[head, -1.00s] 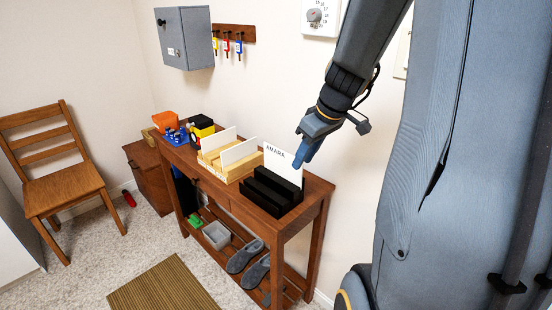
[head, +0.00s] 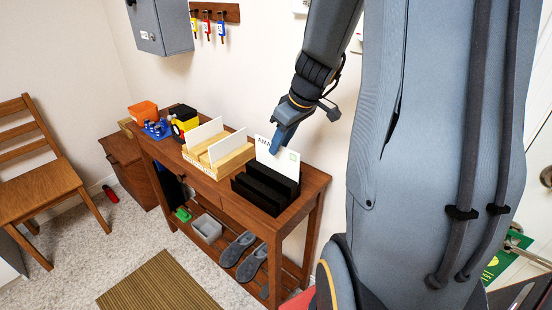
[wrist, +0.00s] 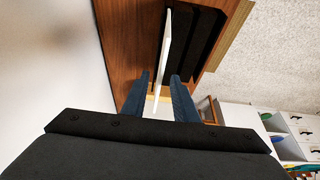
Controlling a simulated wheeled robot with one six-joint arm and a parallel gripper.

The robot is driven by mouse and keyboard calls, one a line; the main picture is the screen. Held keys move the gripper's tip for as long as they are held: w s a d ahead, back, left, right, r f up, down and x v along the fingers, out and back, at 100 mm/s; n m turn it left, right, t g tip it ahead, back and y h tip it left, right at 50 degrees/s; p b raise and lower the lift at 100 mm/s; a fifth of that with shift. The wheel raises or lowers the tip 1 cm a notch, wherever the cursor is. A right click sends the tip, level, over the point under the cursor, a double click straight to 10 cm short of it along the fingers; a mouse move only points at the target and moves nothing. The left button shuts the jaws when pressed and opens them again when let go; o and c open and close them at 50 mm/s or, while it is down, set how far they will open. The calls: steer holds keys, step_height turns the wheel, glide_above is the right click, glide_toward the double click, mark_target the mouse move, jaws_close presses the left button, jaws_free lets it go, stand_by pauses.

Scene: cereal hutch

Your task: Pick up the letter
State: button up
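The letter is a white card (head: 287,164) marked "AMA…", with the rest of the name hidden by my gripper, and a small green mark at its top right. It stands upright in the back of a black slotted holder (head: 262,192) on the wooden hall table. My gripper (head: 275,148) is at the letter's top edge. In the wrist view, my gripper (wrist: 161,80) is open, with one finger on each side of the letter (wrist: 167,55) and gaps visible beside it.
A pale wooden holder (head: 226,168) with white cards stands left of the black one. Beyond it are a yellow-black item (head: 184,120) and an orange box (head: 143,111). The wall is close behind the table (head: 314,178). Slippers (head: 238,249) lie on the lower shelf.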

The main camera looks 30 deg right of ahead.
mark_target(276, 159)
steer(key=shift+x, duration=2.15)
steer(key=shift+s, duration=0.1)
jaws_close()
